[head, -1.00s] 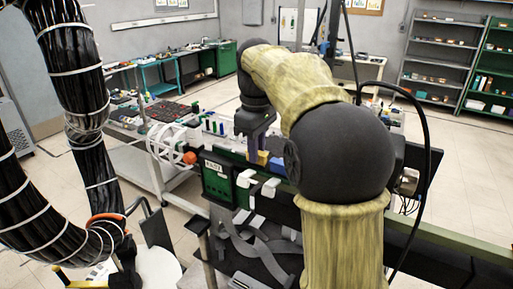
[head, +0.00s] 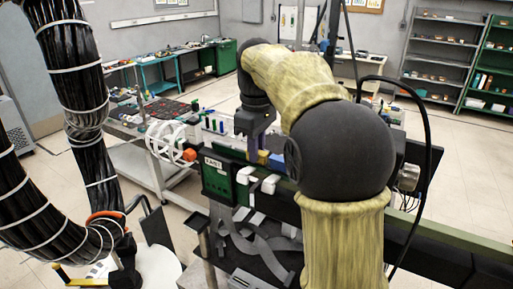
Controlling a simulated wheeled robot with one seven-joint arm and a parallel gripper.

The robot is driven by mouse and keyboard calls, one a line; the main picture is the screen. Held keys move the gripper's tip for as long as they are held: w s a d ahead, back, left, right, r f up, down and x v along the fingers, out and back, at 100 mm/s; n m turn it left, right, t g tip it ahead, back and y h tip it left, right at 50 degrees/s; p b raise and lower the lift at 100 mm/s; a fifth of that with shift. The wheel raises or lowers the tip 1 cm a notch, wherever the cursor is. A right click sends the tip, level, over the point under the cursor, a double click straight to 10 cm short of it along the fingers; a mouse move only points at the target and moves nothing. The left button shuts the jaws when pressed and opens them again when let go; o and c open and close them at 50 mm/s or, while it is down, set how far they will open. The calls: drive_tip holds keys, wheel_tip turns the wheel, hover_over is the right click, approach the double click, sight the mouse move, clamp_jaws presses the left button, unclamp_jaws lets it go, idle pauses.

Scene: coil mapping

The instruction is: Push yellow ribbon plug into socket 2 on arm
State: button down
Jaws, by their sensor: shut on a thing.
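My gripper (head: 263,157) is at the end of my yellow-sleeved arm, near the middle of the head view. Its purple fingers point down at the back edge of a dark rail, and they are shut on a small yellow piece, which looks like the yellow ribbon plug (head: 262,157). The plug is small and partly hidden by the fingers. A green board (head: 217,182) with a white label and white connectors (head: 268,183) is just in front and to the left. I cannot make out which socket is number 2, or whether the plug touches one.
Grey ribbons (head: 250,243) hang below the board. A black banded cable arm (head: 75,70) stands at the left. A white round cage (head: 168,143) and an orange piece (head: 189,155) are left of the board. Small coloured parts stand behind. Floor is open at the far right.

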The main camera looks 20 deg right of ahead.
drive_tip(key=c, duration=1.3)
unclamp_jaws()
drive_tip(key=shift+o, duration=0.2)
wheel_tip(320, 180, up, 17)
drive_tip(key=p, duration=0.5)
drive_tip(key=shift+r, duration=0.2)
